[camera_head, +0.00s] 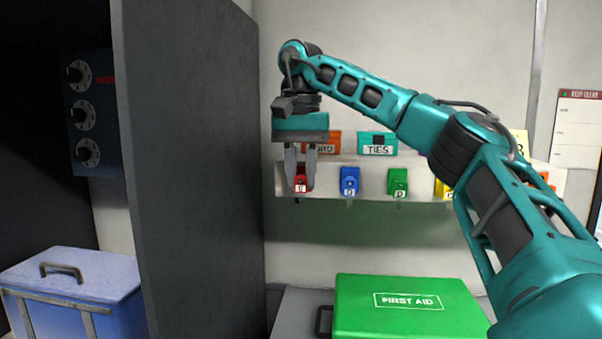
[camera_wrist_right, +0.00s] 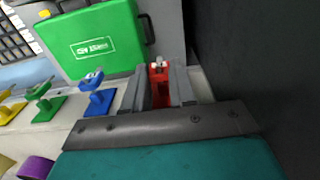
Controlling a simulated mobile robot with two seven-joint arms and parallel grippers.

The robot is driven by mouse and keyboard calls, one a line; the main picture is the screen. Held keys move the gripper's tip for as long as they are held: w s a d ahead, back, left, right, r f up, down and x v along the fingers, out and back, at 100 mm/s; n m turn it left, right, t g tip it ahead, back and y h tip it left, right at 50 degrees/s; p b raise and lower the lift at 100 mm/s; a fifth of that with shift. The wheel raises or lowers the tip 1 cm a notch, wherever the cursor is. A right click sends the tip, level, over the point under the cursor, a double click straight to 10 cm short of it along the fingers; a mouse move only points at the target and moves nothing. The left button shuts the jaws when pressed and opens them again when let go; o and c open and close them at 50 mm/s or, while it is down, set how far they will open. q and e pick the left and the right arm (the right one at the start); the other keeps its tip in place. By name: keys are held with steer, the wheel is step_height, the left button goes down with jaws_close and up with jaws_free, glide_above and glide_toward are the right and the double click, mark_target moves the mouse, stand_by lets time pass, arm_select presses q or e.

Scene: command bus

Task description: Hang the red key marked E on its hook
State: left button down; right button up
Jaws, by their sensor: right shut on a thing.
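My right gripper (camera_head: 300,184) is shut on a small red thing, taken as the red key (camera_head: 301,184), at the left end of the shelf's front edge. A white label with a dark letter shows on the red; the letter is too small to read surely. In the right wrist view the red key (camera_wrist_right: 160,86) sits between the two grey fingers of my right gripper (camera_wrist_right: 163,88), with a pale metal bit at its far end. I cannot tell the red key apart from any red hook behind it. My left gripper is not in view.
Blue (camera_head: 349,181), green (camera_head: 397,182) and yellow hooks line the shelf edge (camera_head: 322,192) to the right. Orange and teal bins (camera_head: 377,143) stand above. A dark panel (camera_head: 195,150) rises close on the left. A green first aid box (camera_head: 408,308) lies below.

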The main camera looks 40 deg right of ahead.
steer(key=shift+f, duration=0.1)
stand_by(0.3)
steer(key=o, duration=1)
steer(key=shift+c, duration=0.2)
steer(key=shift+s+a+r, duration=0.1)
steer(key=shift+r, duration=0.35)
steer(key=shift+a+r, duration=0.1)
steer(key=shift+r, duration=0.2)
steer(key=shift+s+r, duration=0.1)
steer(key=shift+r, duration=0.2)
steer(key=shift+a+r, duration=0.15)
steer(key=shift+r, duration=0.1)
